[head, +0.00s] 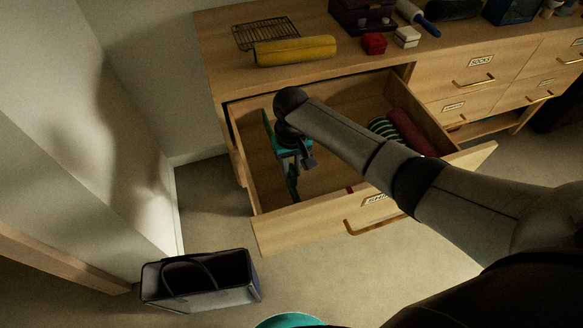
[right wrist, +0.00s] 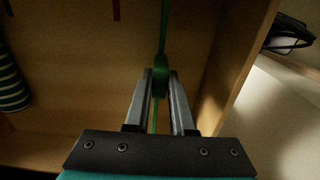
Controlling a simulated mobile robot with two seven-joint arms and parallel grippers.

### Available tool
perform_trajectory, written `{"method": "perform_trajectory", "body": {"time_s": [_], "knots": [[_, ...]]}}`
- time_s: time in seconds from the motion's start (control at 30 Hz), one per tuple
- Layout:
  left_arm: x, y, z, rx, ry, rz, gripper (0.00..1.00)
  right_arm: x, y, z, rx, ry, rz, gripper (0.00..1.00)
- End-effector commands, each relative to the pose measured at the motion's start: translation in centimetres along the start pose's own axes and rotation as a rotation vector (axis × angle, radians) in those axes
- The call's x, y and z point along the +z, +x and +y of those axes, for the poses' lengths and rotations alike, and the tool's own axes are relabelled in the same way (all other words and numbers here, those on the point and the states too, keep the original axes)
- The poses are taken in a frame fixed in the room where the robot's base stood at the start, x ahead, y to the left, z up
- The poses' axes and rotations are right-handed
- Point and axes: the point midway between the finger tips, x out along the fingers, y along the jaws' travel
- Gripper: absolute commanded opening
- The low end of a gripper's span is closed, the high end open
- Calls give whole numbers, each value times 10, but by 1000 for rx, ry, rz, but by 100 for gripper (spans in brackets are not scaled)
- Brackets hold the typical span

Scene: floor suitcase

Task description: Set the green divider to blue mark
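The green divider (head: 292,184) stands across the left part of the open drawer (head: 247,165), partly hidden by my right arm. In the right wrist view the divider (right wrist: 164,35) is a thin green strip with a thicker grip piece between my fingers. My right gripper (head: 306,160) is down inside the drawer. In the right wrist view its fingers (right wrist: 160,78) close on both sides of the grip piece. A red mark (right wrist: 116,9) shows at the top of that view. I cannot make out a blue mark. My left gripper is out of view.
A striped roll (head: 383,128) and a dark red roll (head: 410,133) lie at the drawer's right. A yellow roll (head: 295,50), a wire rack (head: 265,34) and small boxes (head: 374,43) stand on the dresser top. A dark bag (head: 200,281) sits on the floor.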

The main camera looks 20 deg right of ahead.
Motion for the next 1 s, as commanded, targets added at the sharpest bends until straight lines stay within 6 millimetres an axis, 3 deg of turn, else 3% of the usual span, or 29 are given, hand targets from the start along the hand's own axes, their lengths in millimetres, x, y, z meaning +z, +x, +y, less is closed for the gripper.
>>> {"method": "perform_trajectory", "body": {"time_s": [0.2, 1.0], "knots": [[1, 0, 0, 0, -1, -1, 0, 0, 0, 0, 0, 0, 0, 0], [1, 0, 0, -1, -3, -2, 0, 0, 0, 0, 1, 0, 0, 0]]}}
